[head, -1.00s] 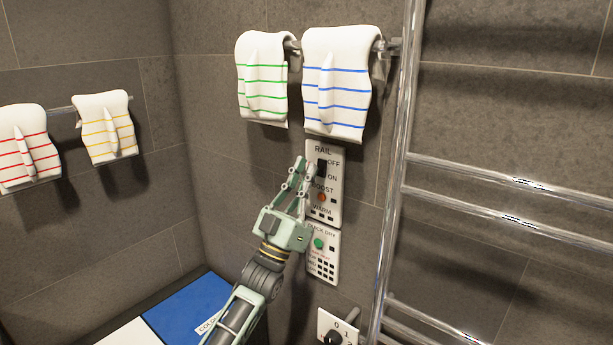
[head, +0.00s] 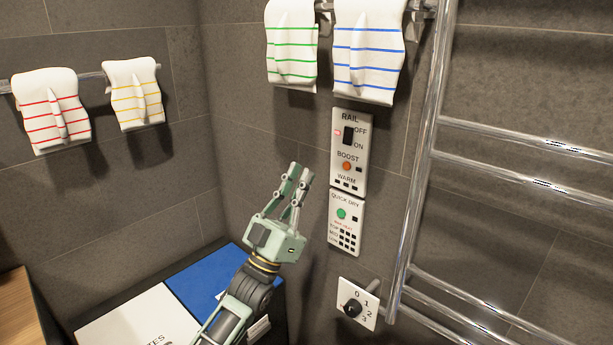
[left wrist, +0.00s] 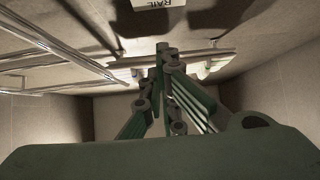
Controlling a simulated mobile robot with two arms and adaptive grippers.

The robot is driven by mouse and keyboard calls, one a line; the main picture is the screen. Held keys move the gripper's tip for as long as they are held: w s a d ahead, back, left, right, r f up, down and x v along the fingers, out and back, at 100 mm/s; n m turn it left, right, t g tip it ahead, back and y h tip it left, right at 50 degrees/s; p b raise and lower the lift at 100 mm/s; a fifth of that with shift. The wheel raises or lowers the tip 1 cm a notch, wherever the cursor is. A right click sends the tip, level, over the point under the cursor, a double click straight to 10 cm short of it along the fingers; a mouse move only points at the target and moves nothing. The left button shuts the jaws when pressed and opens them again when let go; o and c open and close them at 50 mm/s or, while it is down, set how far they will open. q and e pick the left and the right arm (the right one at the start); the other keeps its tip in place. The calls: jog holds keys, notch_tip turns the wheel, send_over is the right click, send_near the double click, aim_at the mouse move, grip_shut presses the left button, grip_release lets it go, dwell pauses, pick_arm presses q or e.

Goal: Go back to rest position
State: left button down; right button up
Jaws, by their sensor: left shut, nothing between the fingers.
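My left gripper (head: 293,186) is in front of the tiled wall, left of the wall panels and apart from them. Its fingers point up, shut with nothing between them. In the left wrist view the fingers (left wrist: 163,60) meet near the middle. The rail panel (head: 350,152) has a black rocker switch with a small red light beside it, and an orange boost button. Below it is the quick dry panel (head: 346,223) with a green button. My right gripper is in neither view.
A rotary dial plate (head: 358,303) sits low on the wall. A chrome towel rail (head: 425,150) rises at right. Striped towels (head: 368,55) hang above the panels, and more (head: 52,110) hang at left. A blue lid (head: 205,284) and a white lid (head: 140,322) are below.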

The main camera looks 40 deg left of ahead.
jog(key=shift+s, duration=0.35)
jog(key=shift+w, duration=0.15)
